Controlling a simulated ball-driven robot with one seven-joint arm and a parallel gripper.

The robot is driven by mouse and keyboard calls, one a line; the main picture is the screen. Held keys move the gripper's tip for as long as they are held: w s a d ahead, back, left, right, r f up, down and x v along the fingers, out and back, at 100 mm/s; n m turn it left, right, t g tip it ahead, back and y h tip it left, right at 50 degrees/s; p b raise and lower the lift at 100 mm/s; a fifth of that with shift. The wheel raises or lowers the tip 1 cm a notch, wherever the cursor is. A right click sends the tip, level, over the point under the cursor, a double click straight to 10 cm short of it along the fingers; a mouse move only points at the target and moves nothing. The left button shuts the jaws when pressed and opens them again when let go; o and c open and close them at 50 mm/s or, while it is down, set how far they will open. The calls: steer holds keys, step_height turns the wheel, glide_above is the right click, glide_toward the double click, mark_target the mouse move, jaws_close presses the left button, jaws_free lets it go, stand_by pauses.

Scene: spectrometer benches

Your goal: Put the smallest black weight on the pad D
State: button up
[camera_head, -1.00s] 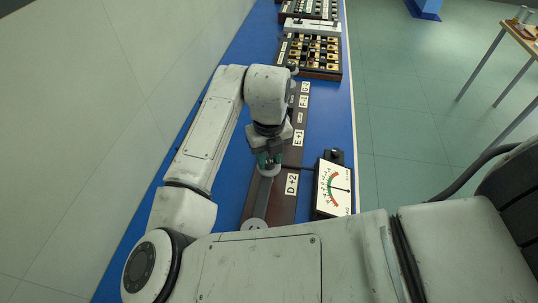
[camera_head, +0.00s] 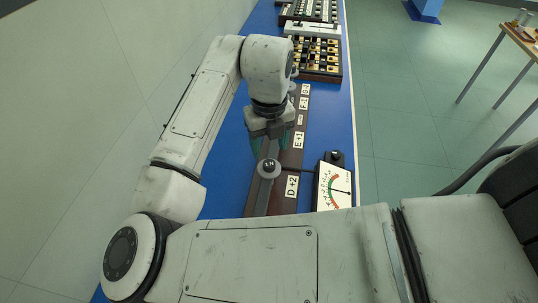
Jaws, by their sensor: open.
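A small dark weight (camera_head: 269,165) with a pale mark on top sits on the round grey pad D (camera_head: 268,176), beside the label "D +2" (camera_head: 291,187). My gripper (camera_head: 270,146) is open and empty, with its two teal fingers apart, just beyond the weight and seemingly clear of it. The pad is on a long dark board (camera_head: 282,207) with a grey bar. Part of the board beyond is hidden by my gripper and arm.
A meter (camera_head: 334,187) with a red and green scale stands right of pad D. Farther along the blue bench (camera_head: 333,120) are the label "E +1" (camera_head: 298,140), a slotted tray (camera_head: 318,74) and more cases. A wooden table (camera_head: 522,38) stands at far right.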

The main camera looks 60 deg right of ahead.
mark_target(269, 163)
step_height(269, 163, up, 6)
steer(key=shift+r, duration=0.25)
